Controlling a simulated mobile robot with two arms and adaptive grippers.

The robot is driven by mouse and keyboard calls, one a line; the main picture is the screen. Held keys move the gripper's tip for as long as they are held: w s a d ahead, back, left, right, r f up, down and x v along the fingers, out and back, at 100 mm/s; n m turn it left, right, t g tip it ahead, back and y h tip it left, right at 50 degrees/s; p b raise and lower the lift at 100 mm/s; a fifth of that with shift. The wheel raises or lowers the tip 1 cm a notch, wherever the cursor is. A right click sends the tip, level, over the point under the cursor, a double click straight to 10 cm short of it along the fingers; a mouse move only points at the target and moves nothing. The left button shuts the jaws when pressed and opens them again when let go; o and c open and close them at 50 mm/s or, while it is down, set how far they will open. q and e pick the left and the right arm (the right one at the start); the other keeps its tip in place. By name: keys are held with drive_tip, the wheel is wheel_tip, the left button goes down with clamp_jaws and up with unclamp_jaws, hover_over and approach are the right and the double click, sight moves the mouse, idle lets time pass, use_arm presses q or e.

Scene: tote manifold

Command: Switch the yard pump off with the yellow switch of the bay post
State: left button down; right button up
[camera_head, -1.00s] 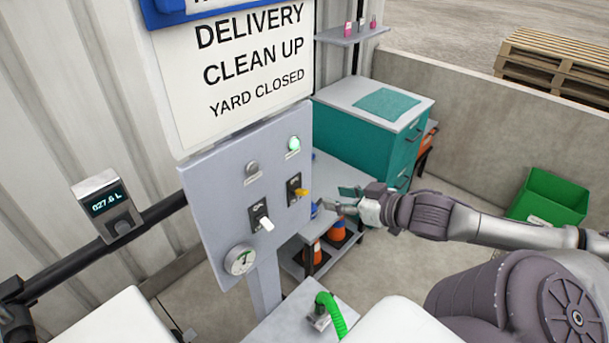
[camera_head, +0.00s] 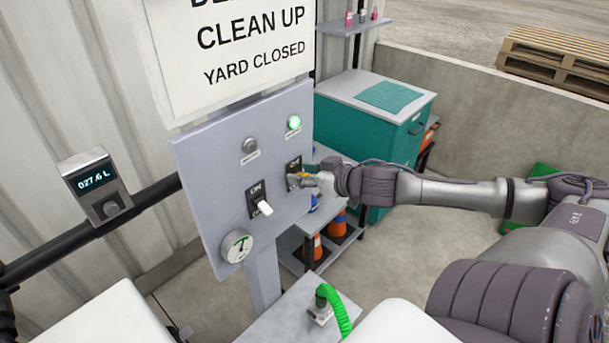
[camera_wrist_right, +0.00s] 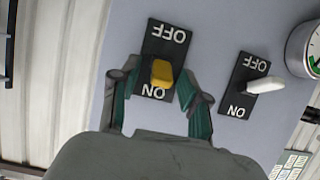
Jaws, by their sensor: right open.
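The yellow switch (camera_wrist_right: 162,73) sits on a black plate marked OFF and ON on the grey panel of the bay post (camera_head: 215,170). The wrist view shows the plate upside down, with the yellow lever nearer the ON end. My right gripper (camera_wrist_right: 158,85) is open, with one finger on each side of the lever; I cannot tell whether either touches it. In the head view my right gripper (camera_head: 311,180) partly covers the switch. A green lamp (camera_head: 294,122) above that switch is lit. My left gripper is not in view.
A white switch (camera_head: 264,209) sits beside the yellow one, below a grey unlit lamp (camera_head: 250,145). A gauge (camera_head: 237,246) is lower on the panel. A counter (camera_head: 96,186) reads 027.6 L. A green hose (camera_head: 337,311) and teal cabinet (camera_head: 345,125) stand nearby.

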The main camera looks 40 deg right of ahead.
drive_tip(key=shift+c, duration=0.4)
clamp_jaws()
